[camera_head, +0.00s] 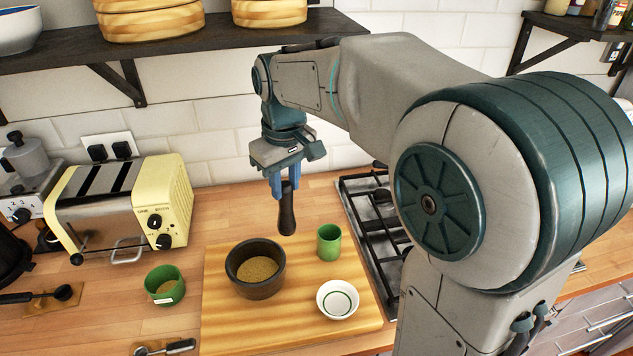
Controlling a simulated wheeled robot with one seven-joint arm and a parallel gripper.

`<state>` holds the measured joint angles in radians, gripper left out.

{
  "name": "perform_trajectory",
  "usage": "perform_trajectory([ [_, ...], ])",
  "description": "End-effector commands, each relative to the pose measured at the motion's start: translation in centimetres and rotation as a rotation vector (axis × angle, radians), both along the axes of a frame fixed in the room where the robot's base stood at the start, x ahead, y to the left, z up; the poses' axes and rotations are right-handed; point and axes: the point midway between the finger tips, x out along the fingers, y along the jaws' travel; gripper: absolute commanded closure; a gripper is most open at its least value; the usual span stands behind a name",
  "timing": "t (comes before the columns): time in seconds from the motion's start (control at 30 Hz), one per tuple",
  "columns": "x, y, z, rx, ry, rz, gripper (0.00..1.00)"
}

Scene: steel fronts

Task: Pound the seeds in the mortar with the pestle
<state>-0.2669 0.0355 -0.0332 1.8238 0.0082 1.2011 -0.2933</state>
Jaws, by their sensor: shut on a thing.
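The dark mortar (236,268) stands on a wooden board, with tan seeds (257,269) inside it. The dark pestle (287,213) hangs upright with its thick end down. My gripper (283,191) is shut on the upper part of the pestle. It holds the pestle above the board, behind and to the right of the mortar in the picture. The pestle's lower end is apart from the mortar and the seeds.
A green cup (329,242) and a white bowl (337,300) share the wooden board (225,333) with the mortar. A green labelled pot (164,286) stands left of it. A yellow toaster (124,208) is at the left, a gas hob (378,232) at the right. A dark shelf (215,38) runs above.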

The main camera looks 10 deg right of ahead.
Motion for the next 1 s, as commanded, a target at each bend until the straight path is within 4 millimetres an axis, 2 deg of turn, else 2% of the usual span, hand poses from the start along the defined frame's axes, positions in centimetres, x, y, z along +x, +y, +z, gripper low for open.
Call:
perform_trajectory([
  [0.03, -0.7, 1.5, -0.4, 0.008, -0.014, 0.009, 0.97],
  [0.1, -1.6, 3.1, -0.3, 0.018, -0.026, 0.009, 0.97],
  [0.33, -3.6, 6.3, -0.1, 0.044, -0.048, 0.003, 0.97],
  [0.67, -4.1, 7.0, -0.7, 0.05, -0.053, 0.0, 0.97],
  [1.0, -4.1, 7.0, -3.6, 0.05, -0.053, 0.001, 0.97],
])
